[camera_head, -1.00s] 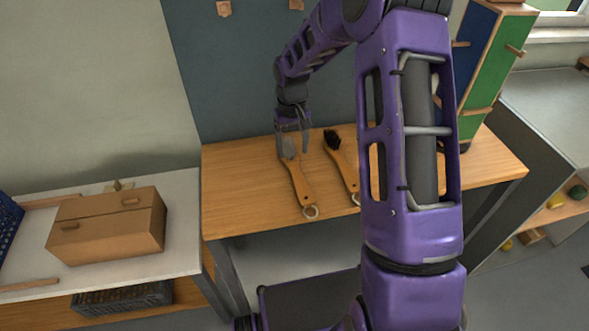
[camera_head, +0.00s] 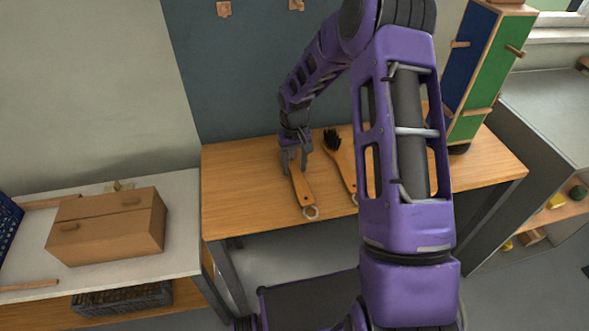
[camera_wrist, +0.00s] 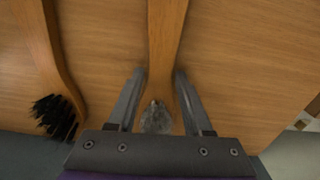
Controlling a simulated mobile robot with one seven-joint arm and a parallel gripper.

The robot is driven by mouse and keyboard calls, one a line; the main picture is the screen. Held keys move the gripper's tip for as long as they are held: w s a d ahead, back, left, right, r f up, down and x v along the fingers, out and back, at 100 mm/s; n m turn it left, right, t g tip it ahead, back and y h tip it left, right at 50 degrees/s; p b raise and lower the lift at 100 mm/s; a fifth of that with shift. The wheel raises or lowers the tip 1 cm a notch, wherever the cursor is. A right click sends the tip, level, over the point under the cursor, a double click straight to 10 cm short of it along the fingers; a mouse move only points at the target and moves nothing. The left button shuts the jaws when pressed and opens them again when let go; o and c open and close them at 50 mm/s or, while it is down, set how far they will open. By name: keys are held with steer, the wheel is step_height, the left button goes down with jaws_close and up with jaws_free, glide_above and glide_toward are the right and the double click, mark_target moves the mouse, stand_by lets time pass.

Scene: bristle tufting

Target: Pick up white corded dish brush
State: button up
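The white-bristled dish brush (camera_head: 303,188) lies on the wooden table, its wooden handle pointing to the front edge and a pale cord loop (camera_head: 310,212) at its end. My gripper (camera_head: 295,170) is low over the brush's upper part, which it hides in the head view. In the wrist view the open fingers (camera_wrist: 159,72) stand on either side of the wooden handle (camera_wrist: 168,28). The pale bristles (camera_wrist: 156,118) show between them, nearer the palm. The right finger is very close to the handle; I cannot tell whether it touches.
A second brush with black bristles (camera_head: 332,139) lies just to the right; it also shows at the left in the wrist view (camera_wrist: 55,117). A brown box (camera_head: 108,226) stands on the white table at left. A blue-green cabinet (camera_head: 488,75) stands at the right back.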

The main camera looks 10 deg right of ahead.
jaws_close()
